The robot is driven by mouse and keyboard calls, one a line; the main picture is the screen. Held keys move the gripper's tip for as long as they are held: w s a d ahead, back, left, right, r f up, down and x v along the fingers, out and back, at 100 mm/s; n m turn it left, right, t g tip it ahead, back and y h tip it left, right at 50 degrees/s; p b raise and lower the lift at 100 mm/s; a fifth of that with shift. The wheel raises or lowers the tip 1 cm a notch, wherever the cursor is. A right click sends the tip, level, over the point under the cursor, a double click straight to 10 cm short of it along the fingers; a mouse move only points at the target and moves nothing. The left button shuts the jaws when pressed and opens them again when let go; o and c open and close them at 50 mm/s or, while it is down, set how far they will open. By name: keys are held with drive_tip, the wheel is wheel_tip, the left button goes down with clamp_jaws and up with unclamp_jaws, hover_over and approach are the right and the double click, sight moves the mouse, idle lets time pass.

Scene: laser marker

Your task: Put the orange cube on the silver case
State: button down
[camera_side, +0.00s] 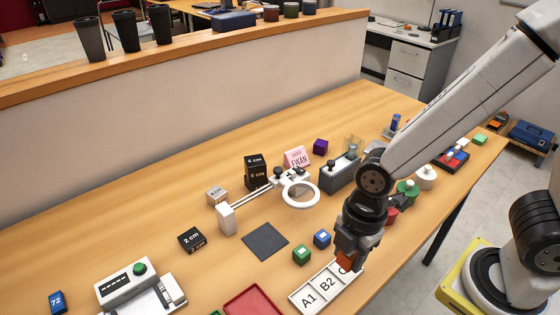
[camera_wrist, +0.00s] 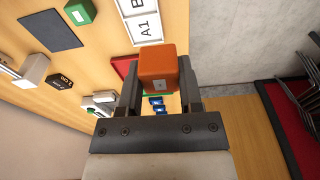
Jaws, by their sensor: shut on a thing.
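The orange cube (camera_wrist: 158,68) is between the two fingers of my gripper (camera_wrist: 160,88) in the wrist view, and the fingers are shut on it. In the side view my gripper (camera_side: 347,252) points down, with the cube (camera_side: 345,261) partly hidden by its fingers. It is over the right end of a white labelled tray (camera_side: 313,304); the height of the cube above it is hard to tell. A grey metallic box (camera_side: 339,178) with a dark knob stands behind my gripper. I cannot tell for sure whether it is the silver case.
A green cube (camera_side: 301,254) and a blue cube (camera_side: 322,239) lie left of my gripper. A white magnifier ring (camera_side: 315,199) stands behind them. A dark flat mat (camera_side: 264,240) and a red tray (camera_side: 232,306) lie farther left. Red, green and white knobbed pieces crowd the right.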

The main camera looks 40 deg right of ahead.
drive_tip(key=w+d+r+m+t, duration=0.1)
drive_tip(key=w+d+m, duration=0.8)
drive_tip(key=w+d, duration=0.6)
drive_tip(key=s+d+m, duration=0.2)
drive_tip(key=d+m, duration=0.2)
drive_tip(key=d, duration=0.9)
drive_tip(key=s+d+m+h, duration=0.1)
drive_tip(key=d+m, duration=0.3)
drive_tip(key=d, duration=1)
drive_tip(key=shift+s+r+m, duration=0.3)
drive_tip(key=shift+s+r, duration=0.05)
drive_tip(key=shift+r, duration=0.05)
drive_tip(key=w+d+f, duration=0.2)
drive_tip(key=w, duration=0.1)
drive_tip(key=w+d+f, duration=0.2)
drive_tip(key=w+f, duration=0.1)
drive_tip(key=w, duration=0.1)
drive_tip(key=w+d+f, duration=0.2)
drive_tip(key=w+f, duration=0.1)
drive_tip(key=shift+w+d+f, duration=0.15)
drive_tip(key=shift+w+d, duration=0.15)
drive_tip(key=shift+w+d+f, duration=0.25)
drive_tip(key=shift+w+f, duration=0.15)
drive_tip(key=shift+f, duration=0.15)
